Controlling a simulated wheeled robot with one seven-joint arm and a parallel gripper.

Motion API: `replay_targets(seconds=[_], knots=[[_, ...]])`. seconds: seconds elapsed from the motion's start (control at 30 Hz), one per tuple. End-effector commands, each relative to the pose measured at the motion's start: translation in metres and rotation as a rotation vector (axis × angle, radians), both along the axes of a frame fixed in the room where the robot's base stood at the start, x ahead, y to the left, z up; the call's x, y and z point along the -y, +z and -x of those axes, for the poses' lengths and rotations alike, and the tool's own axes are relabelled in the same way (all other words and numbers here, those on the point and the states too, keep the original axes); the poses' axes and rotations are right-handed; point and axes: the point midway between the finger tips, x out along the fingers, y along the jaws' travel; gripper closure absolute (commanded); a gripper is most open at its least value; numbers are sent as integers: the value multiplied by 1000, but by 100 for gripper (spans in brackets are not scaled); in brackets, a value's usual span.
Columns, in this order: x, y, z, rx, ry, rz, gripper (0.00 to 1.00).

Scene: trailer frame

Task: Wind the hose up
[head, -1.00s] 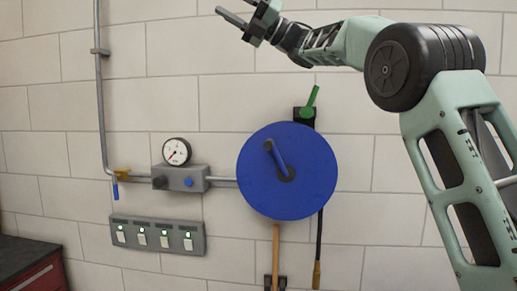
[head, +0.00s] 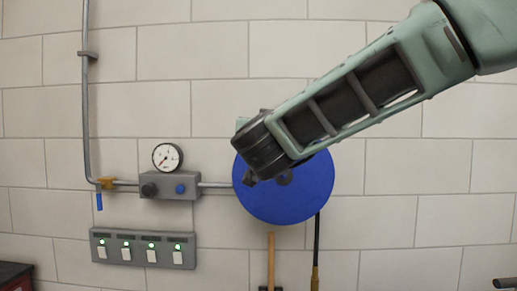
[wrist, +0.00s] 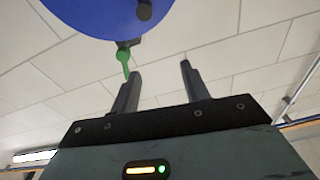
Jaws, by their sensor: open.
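Left of the reel are a pressure gauge (head: 167,157) on a grey block (head: 165,186), a pipe (head: 86,100) and a switch panel (head: 143,249) with lit green lamps. A wooden handle (head: 271,258) hangs below the reel.

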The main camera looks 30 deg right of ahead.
Motion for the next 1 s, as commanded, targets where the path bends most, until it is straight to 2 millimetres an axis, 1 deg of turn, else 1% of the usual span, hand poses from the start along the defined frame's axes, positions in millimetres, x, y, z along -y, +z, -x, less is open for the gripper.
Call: replay_targets(seconds=[0.03, 0.1, 0.2, 0.27, 0.37, 0.47, 0.8, 1.0], knots=[[-1, -18, 9, -31, -5, -33, 54], [-2, -34, 16, -63, -10, -69, 54], [-1, -45, 20, -84, -15, -93, 54], [1, -46, 18, -88, -16, -98, 54], [7, -47, 8, -87, -17, -99, 54], [18, -48, -7, -87, -20, -98, 54], [58, -47, -67, -86, -19, -97, 54], [79, -46, -98, -85, -16, -96, 54]])
